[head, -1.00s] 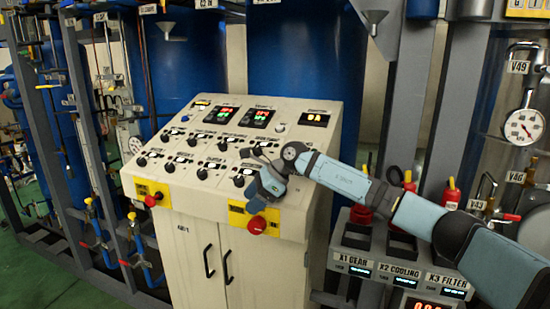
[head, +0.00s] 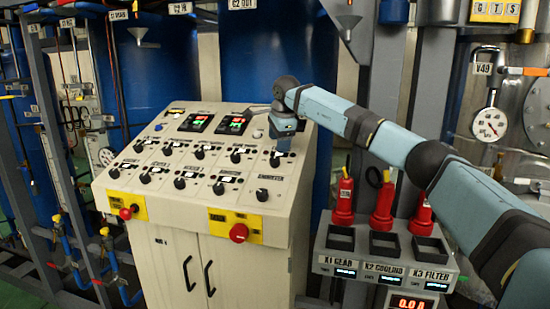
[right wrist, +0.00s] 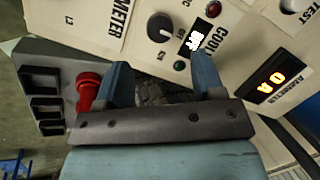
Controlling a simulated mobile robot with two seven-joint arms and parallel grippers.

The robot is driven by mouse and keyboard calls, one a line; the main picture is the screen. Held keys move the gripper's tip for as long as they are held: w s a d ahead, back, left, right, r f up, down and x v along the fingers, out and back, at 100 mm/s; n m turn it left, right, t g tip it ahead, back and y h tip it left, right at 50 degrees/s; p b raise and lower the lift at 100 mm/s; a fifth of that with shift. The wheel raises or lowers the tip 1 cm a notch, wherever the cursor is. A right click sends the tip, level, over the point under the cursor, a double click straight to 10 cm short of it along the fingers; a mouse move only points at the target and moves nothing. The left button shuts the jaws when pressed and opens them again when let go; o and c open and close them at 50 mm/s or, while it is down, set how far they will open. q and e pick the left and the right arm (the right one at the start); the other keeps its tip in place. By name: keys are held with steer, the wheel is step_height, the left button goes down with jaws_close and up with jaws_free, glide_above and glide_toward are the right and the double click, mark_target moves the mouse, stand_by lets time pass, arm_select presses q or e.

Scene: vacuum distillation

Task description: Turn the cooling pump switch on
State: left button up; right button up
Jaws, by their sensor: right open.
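The cooling switch is a round black knob (right wrist: 160,27) beside a partly hidden label reading "COOL" in the right wrist view. A small dark green lamp (right wrist: 179,65) and a red lamp (right wrist: 213,9) are near it. In the head view a black knob (head: 275,161) at the right end of the upper row appears to be this switch. My right gripper (head: 281,149) is over that end of the panel, pointing down. In the right wrist view its fingers (right wrist: 160,66) are apart with nothing between them, and the knob shows beyond the fingertips. My left gripper is out of view.
The sloped cream control panel (head: 110,192) carries several other knobs and two red emergency buttons (head: 238,232). The ammeter display (right wrist: 271,84) reads 0A. A rack with red plugs (head: 382,208) and black sockets stands right of the panel, under my right arm.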

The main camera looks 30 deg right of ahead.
mark_target(276, 159)
steer(key=x, duration=0.7)
steer(key=shift+p, duration=0.35)
steer(key=c, duration=0.9)
